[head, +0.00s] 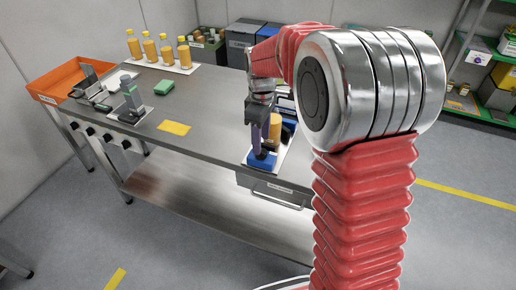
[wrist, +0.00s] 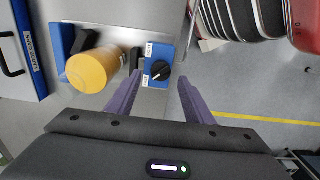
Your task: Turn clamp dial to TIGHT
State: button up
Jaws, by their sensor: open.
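The clamp dial (wrist: 160,70) is a round black knob with a pale pointer mark, set on a small blue block. Two small white labels beside it are too small to read, and I cannot tell which one the pointer marks. My gripper (wrist: 159,80) is open, its two purple fingers on either side of the blue block in the wrist view, with nothing held between them. In the head view my gripper (head: 265,136) points down over the blue block (head: 262,160) at the bench's near right end. The dial itself is hidden there.
An orange bottle (wrist: 87,73) stands beside the dial block, close to my left finger in the wrist view. The steel bench (head: 205,115) carries a yellow mat (head: 174,128), a green sponge (head: 164,87) and several orange bottles at the back. An orange tray (head: 62,80) is far left.

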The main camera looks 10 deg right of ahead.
jog(key=shift+f, duration=2.15)
jog(key=shift+c, duration=0.2)
